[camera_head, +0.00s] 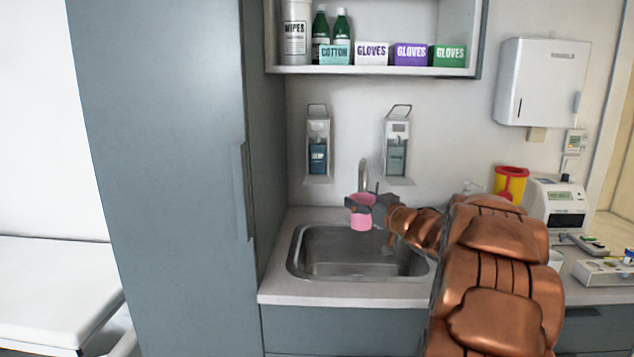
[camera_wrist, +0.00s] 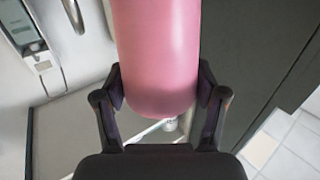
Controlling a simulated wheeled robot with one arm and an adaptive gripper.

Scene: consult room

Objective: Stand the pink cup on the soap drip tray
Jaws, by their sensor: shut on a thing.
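The pink cup (camera_head: 362,218) is held above the sink, in front of the tap, looking about upright. My gripper (camera_head: 361,201) is shut on it; in the wrist view the fingers (camera_wrist: 160,98) press both sides of the cup (camera_wrist: 156,48), and its upper part is cut off. Two soap dispensers hang on the back wall, left (camera_head: 317,150) and right (camera_head: 396,150). Each has a drip tray below, left (camera_head: 318,181) and right (camera_head: 400,182). Both trays look empty and lie farther back and higher than the cup. A dispenser (camera_wrist: 20,28) shows in the wrist view; I cannot tell which.
The metal tap (camera_head: 363,172) rises behind the cup, between the dispensers. The steel sink (camera_head: 330,268) is below. A tall grey cabinet (camera_head: 170,150) bounds the left, and a shelf (camera_head: 372,71) overhangs. A yellow sharps bin (camera_head: 511,183) and a white device (camera_head: 556,208) stand right.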

